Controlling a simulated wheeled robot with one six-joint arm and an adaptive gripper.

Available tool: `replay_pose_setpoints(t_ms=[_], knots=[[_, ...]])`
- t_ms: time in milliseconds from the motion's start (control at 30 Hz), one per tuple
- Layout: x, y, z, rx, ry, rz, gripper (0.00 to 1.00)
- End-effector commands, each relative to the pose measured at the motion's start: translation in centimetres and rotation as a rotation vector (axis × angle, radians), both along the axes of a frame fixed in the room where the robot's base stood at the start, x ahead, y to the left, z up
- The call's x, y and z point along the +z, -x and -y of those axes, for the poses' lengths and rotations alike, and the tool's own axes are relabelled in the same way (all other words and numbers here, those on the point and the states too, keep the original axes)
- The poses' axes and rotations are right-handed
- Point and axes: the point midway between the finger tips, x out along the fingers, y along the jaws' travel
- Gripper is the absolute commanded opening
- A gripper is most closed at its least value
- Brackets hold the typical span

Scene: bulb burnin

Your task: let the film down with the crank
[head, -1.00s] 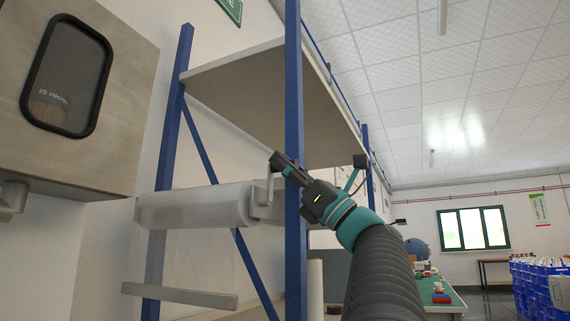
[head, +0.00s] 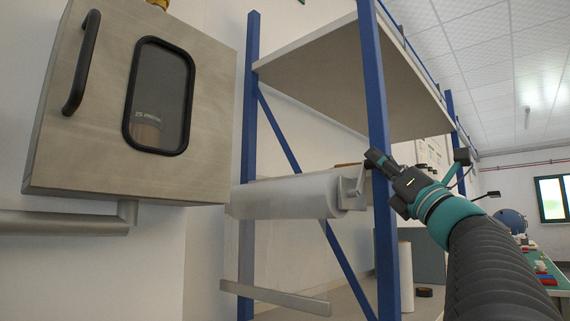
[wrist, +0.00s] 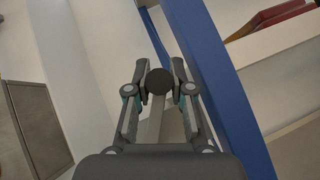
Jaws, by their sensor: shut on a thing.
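A pale roll of film (head: 285,197) lies level across the front of a blue-posted rack. A grey metal crank (head: 351,190) sits at its right end. My gripper (head: 374,160) reaches in from the right, just above the crank's hub and beside the front post. In the wrist view my gripper (wrist: 158,82) is shut on the crank's dark round knob (wrist: 158,81), with a finger on each side. The grey crank arm (wrist: 153,125) runs below the knob between the fingers. A pale bar (head: 275,297) is below the roll; I cannot tell whether film joins them.
The blue front post (head: 386,220) stands very close to my gripper. A shelf (head: 345,70) is above. A steel cabinet (head: 90,130) with a dark window hangs at the left. A green-topped table (head: 545,275) stands at the far right.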

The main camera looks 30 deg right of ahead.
Motion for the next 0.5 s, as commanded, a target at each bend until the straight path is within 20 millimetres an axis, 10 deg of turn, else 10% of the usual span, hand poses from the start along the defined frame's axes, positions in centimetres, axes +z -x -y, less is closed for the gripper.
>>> replay_pose_setpoints(t_ms=[400,433,500], knots=[[-0.08,-0.04,0.05,-0.001,-0.007,-0.003,0.0],[-0.08,-0.04,0.05,-0.001,-0.007,-0.003,0.29],[-0.08,-0.04,0.05,-0.001,-0.007,-0.003,0.46]])
